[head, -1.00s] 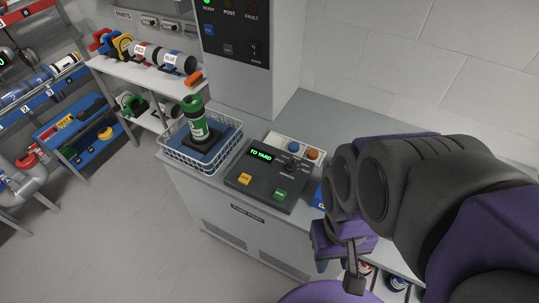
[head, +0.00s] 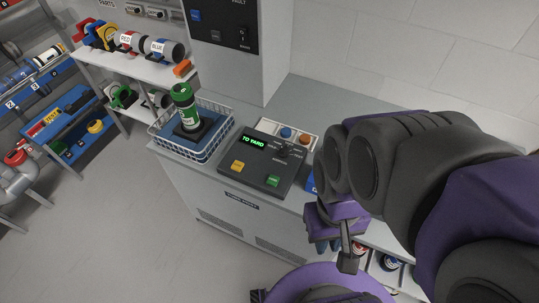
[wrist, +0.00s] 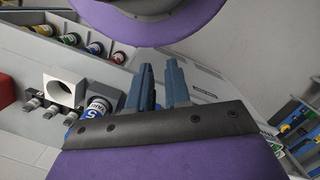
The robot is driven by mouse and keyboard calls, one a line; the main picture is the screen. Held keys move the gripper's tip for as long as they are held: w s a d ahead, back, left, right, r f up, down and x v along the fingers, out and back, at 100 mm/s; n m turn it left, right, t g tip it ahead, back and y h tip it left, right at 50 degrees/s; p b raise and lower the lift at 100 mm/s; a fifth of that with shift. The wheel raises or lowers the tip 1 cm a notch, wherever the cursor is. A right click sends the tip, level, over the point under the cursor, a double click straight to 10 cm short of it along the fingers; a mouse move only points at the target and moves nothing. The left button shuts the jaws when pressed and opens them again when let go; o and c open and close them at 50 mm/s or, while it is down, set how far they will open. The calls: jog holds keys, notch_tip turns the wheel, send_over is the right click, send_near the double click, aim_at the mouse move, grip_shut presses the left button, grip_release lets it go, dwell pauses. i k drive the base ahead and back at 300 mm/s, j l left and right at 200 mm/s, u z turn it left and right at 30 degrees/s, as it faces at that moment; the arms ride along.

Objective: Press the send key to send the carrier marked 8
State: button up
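A dark control console (head: 254,163) sits on the grey cabinet's top. Its display (head: 255,142) reads "TO YARD" in green. A green key (head: 273,181) is at its front right and a yellow key (head: 237,166) at its front left; their lettering is too small to read. A green carrier (head: 184,108) with a white label stands upright in a wire basket left of the console; I cannot read its number. My gripper (head: 328,246) hangs right of and nearer than the console, apart from the keys. In the wrist view its fingers (wrist: 160,68) are apart and empty.
A tray with a blue and an orange knob (head: 287,133) lies behind the console. The wire basket (head: 206,151) borders its left. Carriers stand below my arm, including a blue one marked 5 (wrist: 93,108). A parts shelf (head: 130,68) is at the back left. The left floor is clear.

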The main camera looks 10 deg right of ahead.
aim_at(273, 180)
jog(key=j, duration=1.9)
jog(key=z, duration=0.05)
